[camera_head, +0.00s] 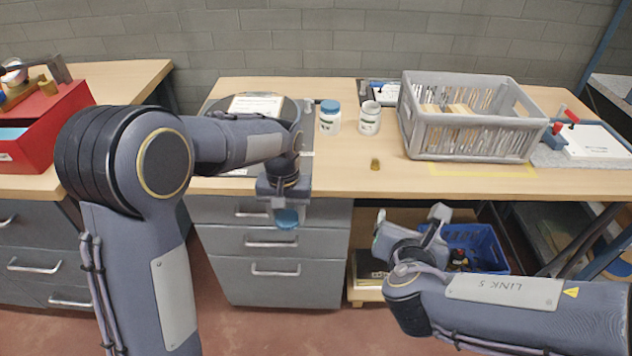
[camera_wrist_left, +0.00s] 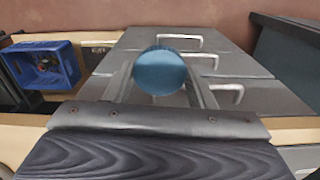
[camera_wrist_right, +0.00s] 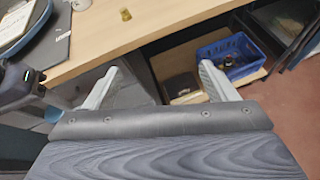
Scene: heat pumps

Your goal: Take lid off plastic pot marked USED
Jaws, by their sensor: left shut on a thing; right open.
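My left gripper (camera_head: 286,208) is shut on a blue lid (camera_head: 287,218) and holds it in front of the drawers, below the table's front edge. The lid shows as a blue disc between the fingers in the left wrist view (camera_wrist_left: 160,72). A white plastic pot (camera_head: 370,121) stands upright and without a lid on the table. Beside it on the left stands another white pot (camera_head: 330,122) with a blue lid on. The writing on both pots is too small to read. My right gripper (camera_head: 412,230) is open and empty, in front of the table's edge; its spread fingers show in the right wrist view (camera_wrist_right: 155,85).
A grey crate (camera_head: 470,143) stands right of the pots. A small brass piece (camera_head: 375,164) lies near the table's front edge. A dark round-ended tray with paper (camera_head: 254,105) lies on the left. A blue bin (camera_head: 478,240) sits on the shelf below. The table front is mostly clear.

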